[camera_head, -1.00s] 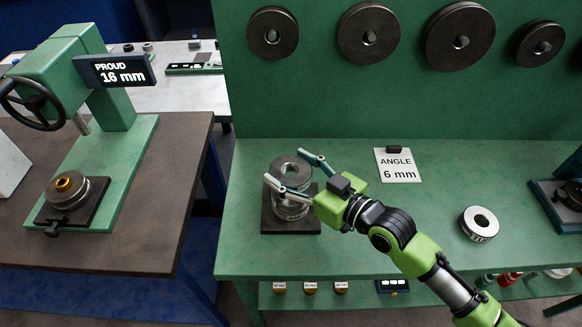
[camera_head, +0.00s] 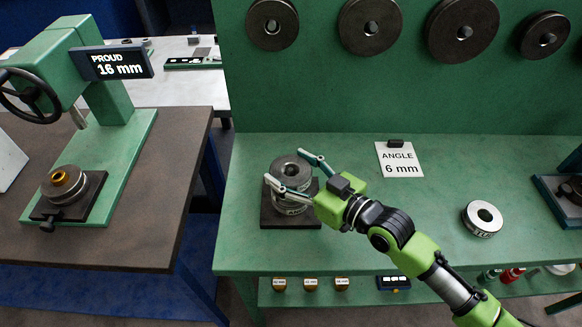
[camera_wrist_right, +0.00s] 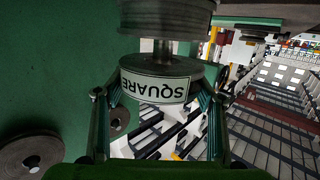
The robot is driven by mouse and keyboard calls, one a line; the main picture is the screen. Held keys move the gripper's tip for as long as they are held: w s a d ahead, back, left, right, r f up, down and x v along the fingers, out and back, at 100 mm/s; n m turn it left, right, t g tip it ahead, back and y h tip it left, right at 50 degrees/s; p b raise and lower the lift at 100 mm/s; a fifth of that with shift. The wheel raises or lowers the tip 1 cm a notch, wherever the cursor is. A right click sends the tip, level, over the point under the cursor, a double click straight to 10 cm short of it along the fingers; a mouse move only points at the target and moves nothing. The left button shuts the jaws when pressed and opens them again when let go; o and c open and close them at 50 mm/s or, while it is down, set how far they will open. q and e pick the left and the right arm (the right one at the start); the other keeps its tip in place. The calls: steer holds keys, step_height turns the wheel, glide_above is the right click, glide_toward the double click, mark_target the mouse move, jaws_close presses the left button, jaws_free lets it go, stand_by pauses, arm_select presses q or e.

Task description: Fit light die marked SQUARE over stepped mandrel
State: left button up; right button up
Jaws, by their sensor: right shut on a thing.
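My right gripper (camera_head: 291,171) is shut on a grey ring die (camera_head: 291,182), one finger on each side of it. In the right wrist view the held die carries a white label reading SQUARE, upside down in the picture (camera_wrist_right: 155,87). The stepped mandrel's narrow post (camera_wrist_right: 162,48) shows between this die and a wider grey disc (camera_wrist_right: 165,14), so the two are apart. The post meets the held die's face; how far it enters is hidden. In the head view the stack stands on a dark square base (camera_head: 268,218). My left gripper is not in view.
A loose labelled ring die (camera_head: 482,219) lies on the green bench at right. Grey discs hang on the wall (camera_head: 370,27). At left, a green press (camera_head: 118,95) has a PROUD 16 mm display (camera_head: 112,62). Bare bench (camera_head: 420,215) lies between.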

steer(key=shift+f+b, duration=0.8)
steer(key=shift+f, duration=0.25)
steer(key=o, duration=1.6)
steer(key=shift+c, duration=0.2)
steer(key=shift+f, duration=0.2)
steer(key=v, duration=1.2)
